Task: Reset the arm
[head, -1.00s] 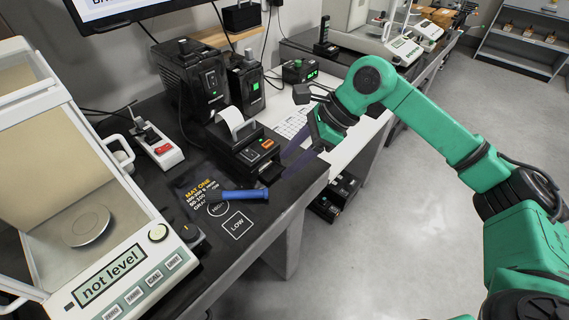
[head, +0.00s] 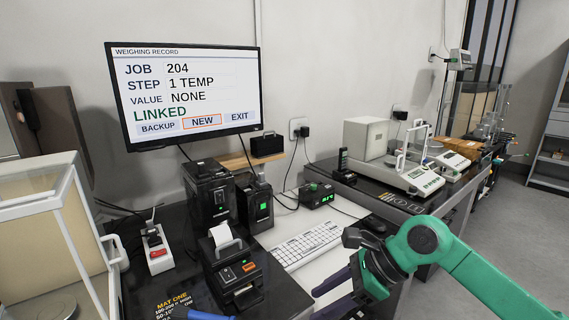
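My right arm (head: 480,275) is green and comes in from the lower right in the head view. Its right gripper (head: 318,299) is over the front part of the white desk section, near the keyboard. Its two dark bluish fingers point left and stand apart, with white desk showing between them and nothing seen held. The lower finger is close to the bottom edge of the picture. My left arm and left gripper are not in view.
A monitor (head: 188,93) shows "LINKED" and "STEP 1 TEMP". A printer (head: 236,272), a keyboard (head: 308,243) and a glass-sided balance (head: 62,190) stand on the tables. A blue object (head: 208,315) is cut off at the bottom. Floor is clear at right.

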